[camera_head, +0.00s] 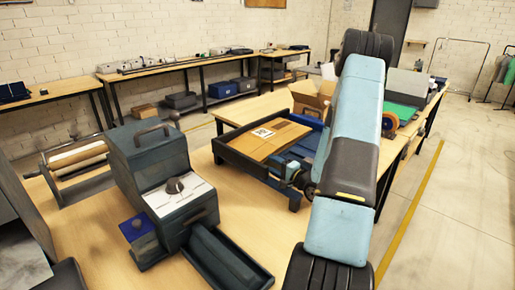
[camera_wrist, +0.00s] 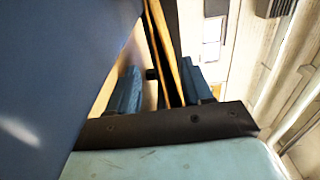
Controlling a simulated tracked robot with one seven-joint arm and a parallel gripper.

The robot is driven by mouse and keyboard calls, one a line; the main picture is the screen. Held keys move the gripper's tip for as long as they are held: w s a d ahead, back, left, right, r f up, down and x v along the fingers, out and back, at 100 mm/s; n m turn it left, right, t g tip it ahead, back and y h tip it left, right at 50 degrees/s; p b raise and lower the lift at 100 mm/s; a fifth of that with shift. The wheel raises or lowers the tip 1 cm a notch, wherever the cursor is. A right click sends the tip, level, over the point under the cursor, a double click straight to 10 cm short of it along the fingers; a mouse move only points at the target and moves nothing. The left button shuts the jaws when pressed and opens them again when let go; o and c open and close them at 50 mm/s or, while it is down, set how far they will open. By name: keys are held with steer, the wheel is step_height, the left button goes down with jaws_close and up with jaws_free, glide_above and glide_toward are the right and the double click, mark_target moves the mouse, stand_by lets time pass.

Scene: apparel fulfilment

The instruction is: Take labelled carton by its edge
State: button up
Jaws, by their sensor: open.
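The labelled carton (camera_head: 283,136) is a flat brown box with a white label on its top. It lies tilted in a dark tray (camera_head: 236,157) on the wooden table in the head view. My gripper (camera_head: 293,174) is at the carton's near right side, partly hidden by my arm. In the wrist view my gripper (camera_wrist: 160,88) has its two blue fingers apart. A thin brown edge, apparently the carton's (camera_wrist: 167,45), runs between them. Whether either finger touches it I cannot tell. A large dark blue surface hides the left of the wrist view.
An open cardboard box (camera_head: 312,97) stands behind the tray. A grey-green machine (camera_head: 160,180) with a handle stands on the table at left front, with a long dark tray (camera_head: 225,262) beside it. A green-topped item (camera_head: 400,112) is at right. Floor at right is open.

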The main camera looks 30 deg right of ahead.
mark_target(264, 158)
steer(key=x, duration=0.5)
steer(key=shift+s+a+r, duration=0.15)
steer(key=shift+a, duration=0.1)
steer(key=shift+c, duration=0.2)
steer(key=c, duration=0.7)
